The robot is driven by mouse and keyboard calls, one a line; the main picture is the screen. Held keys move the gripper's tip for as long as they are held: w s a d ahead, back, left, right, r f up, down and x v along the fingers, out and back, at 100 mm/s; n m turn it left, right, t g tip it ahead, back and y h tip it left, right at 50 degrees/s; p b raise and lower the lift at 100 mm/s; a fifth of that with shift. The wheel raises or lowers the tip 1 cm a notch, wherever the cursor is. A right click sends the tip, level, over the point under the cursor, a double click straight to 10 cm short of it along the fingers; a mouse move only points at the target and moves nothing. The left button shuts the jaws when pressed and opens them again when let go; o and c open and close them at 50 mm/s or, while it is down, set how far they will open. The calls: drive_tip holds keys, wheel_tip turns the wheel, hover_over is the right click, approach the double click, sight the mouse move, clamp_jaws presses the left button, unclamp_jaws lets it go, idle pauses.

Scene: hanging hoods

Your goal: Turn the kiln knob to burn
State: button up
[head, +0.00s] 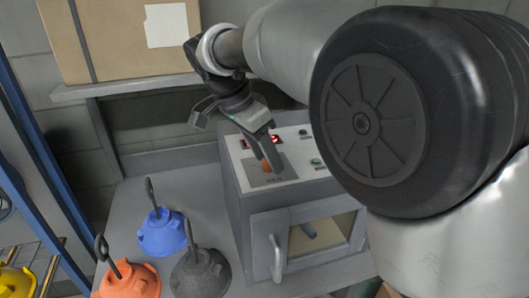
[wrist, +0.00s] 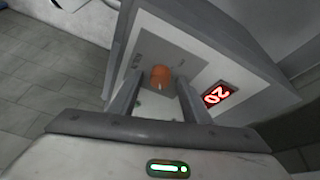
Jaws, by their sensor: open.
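The kiln (head: 237,204) is a grey box with a windowed door on its front. Its top panel (head: 292,172) carries an orange-brown knob (head: 265,165), partly hidden by my gripper in the head view. In the wrist view the knob (wrist: 160,76) has a pale pointer mark and lies between and just beyond my fingertips. My gripper (wrist: 155,85) is open, its fingers on either side of the knob; I cannot tell if they touch it. It comes down from above in the head view (head: 266,160). A red display (wrist: 218,95) reads 20. The panel lettering is too small to read.
Blue (head: 161,236), orange (head: 130,281) and dark grey (head: 200,274) hoods with hooks stand on the bench left of the kiln. A door handle (head: 276,257) sticks out at the kiln's front. A shelf (head: 130,88) with a cardboard box (head: 120,40) hangs behind.

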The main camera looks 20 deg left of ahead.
drive_tip(key=p+v, duration=0.2)
drive_tip(key=v, duration=1.5)
drive_tip(key=shift+r+p, duration=0.2)
drive_tip(key=shift+p, duration=0.1)
drive_tip(key=shift+a, duration=0.1)
drive_tip(key=w+d+n+y, duration=0.2)
drive_tip(key=w+d+n, duration=0.1)
drive_tip(key=d, duration=1.9)
drive_tip(key=s+d+f+n+t, duration=0.1)
drive_tip(key=s+d+f, duration=0.5)
drive_tip(key=d, duration=0.3)
drive_tip(key=s+d+f+n+t, duration=0.1)
drive_tip(key=s+d+f+n, duration=0.1)
drive_tip(key=s+d+f, duration=0.5)
drive_tip(key=d, duration=0.2)
drive_tip(key=shift+s+d+y, duration=0.2)
drive_tip(key=shift+d+y, duration=0.1)
drive_tip(key=shift+y, duration=0.1)
